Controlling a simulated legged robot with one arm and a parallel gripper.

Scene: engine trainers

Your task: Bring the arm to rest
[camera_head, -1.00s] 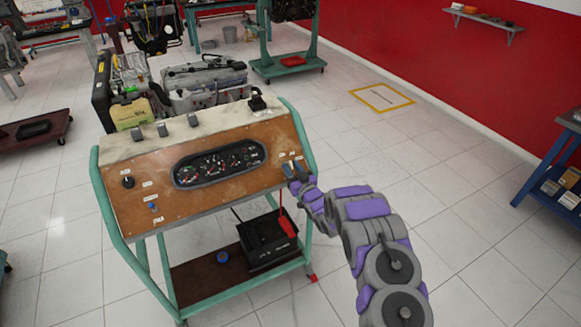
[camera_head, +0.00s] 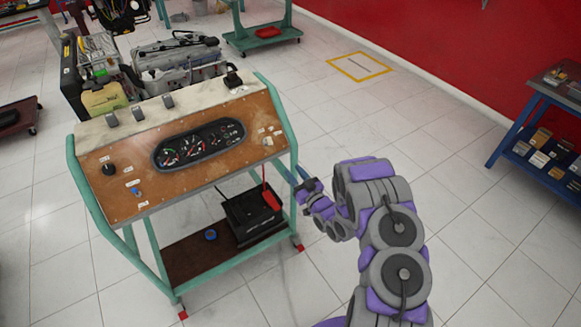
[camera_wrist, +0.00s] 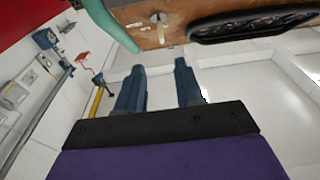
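My gripper (camera_head: 303,180) is at the end of my grey and purple arm, just right of the engine trainer's console (camera_head: 180,160). In the wrist view its two blue-grey fingers (camera_wrist: 160,82) are spread apart with an empty gap between them. The console panel (camera_wrist: 175,25) shows beyond the fingertips, with a gap of floor between. My arm is bent, with its thick links in the lower right of the head view. The gripper appears clear of the panel and the green frame (camera_head: 276,120).
A black battery (camera_head: 250,212) and blue tape roll (camera_head: 210,235) sit on the trainer's lower shelf. An engine (camera_head: 175,65) stands behind the console. A blue shelf unit (camera_head: 540,130) is at the right by the red wall. The tiled floor between is clear.

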